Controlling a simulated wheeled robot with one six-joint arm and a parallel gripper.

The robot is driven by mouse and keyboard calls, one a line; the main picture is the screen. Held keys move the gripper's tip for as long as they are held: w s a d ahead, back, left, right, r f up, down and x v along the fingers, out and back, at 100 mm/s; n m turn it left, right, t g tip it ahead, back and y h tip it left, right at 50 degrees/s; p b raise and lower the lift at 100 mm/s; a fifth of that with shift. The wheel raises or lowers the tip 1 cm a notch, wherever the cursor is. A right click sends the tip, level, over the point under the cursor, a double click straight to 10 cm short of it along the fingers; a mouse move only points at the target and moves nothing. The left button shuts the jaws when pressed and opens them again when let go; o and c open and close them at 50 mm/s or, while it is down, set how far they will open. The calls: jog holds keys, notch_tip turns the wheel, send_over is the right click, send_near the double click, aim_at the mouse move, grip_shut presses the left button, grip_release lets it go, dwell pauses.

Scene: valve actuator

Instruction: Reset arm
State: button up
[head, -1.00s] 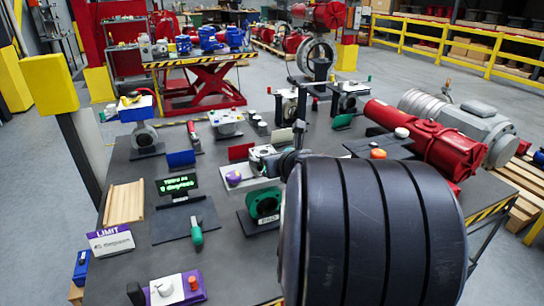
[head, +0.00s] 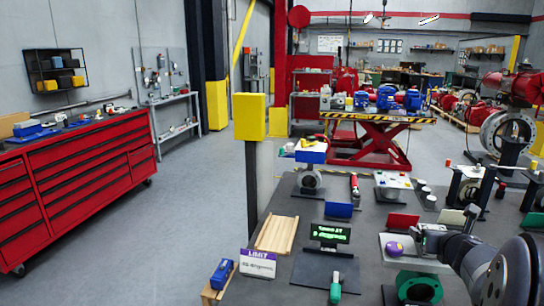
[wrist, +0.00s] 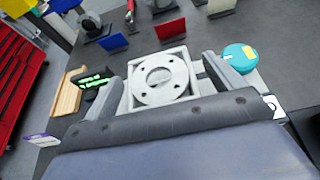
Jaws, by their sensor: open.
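My gripper (head: 432,238) is at the lower right of the head view, low over the table beside a light plate (head: 408,262) with a purple knob (head: 395,249). In the wrist view my gripper (wrist: 161,70) has its two grey fingers apart. A grey square block with a round holed disc (wrist: 160,78) shows between them; I cannot tell whether they touch it. A teal disc (wrist: 240,58) lies just right of the right finger. A green ring part (head: 420,286) stands below the plate. A dark display with green text (head: 330,233) stands to the left.
A wooden block (head: 277,235), a purple and white LIMIT sign (head: 259,263) and a blue box (head: 221,274) lie at the table's left. A red tool cabinet (head: 85,175) is farther left, with clear floor between.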

jog(key=shift+x, duration=1.1)
jog(key=shift+w+r, duration=0.15)
jog(key=shift+r+p, duration=0.2)
jog(key=shift+p, duration=0.15)
jog(key=shift+f, duration=0.2)
